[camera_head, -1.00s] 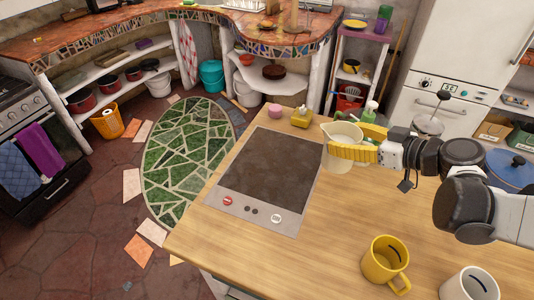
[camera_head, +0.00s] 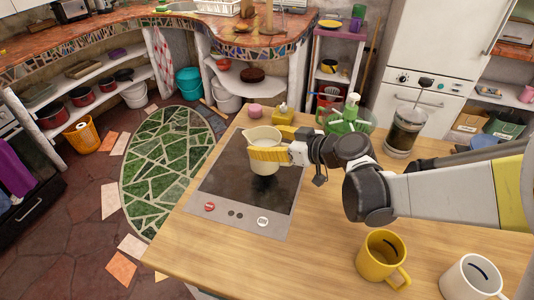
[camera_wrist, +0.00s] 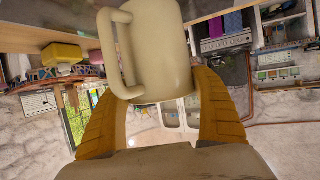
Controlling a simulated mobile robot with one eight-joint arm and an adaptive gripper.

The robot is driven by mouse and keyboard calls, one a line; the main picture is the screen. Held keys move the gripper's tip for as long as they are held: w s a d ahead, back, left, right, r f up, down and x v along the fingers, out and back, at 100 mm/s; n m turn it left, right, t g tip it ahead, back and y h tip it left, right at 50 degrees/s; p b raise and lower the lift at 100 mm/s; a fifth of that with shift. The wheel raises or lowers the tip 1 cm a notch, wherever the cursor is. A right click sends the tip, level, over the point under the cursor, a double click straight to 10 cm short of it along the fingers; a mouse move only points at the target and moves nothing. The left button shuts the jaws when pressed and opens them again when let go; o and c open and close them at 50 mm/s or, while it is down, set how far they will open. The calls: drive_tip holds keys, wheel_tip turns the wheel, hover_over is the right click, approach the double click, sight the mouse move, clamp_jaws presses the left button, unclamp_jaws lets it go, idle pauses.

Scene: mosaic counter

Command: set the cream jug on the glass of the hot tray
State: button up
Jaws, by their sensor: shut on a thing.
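The cream jug (camera_head: 263,159) is upright and held over the dark glass of the hot tray (camera_head: 225,178). A dark shadow lies on the glass just below the jug. A small gap seems to show between its base and the glass, but I cannot be sure of the height. My gripper (camera_head: 268,154) is shut on the jug from the right, its yellow fingers around the body. In the wrist view, the jug (camera_wrist: 160,50) sits between the two ribbed yellow fingers (camera_wrist: 163,115), its handle on the left.
A yellow mug (camera_head: 381,257) and a white mug (camera_head: 468,279) stand at the counter's front right. The wood in front of the tray is clear.

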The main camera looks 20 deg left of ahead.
drive_tip(key=shift+f+b, duration=0.8)
drive_tip(key=shift+f, duration=0.9)
drive_tip(key=shift+f, duration=0.2)
drive_tip(key=o, duration=1.5)
drive_tip(key=shift+c, duration=0.2)
drive_tip(key=shift+r, duration=0.25)
drive_tip(key=p+v, duration=0.3)
drive_tip(key=v, duration=0.9)
drive_tip(key=shift+d, duration=0.15)
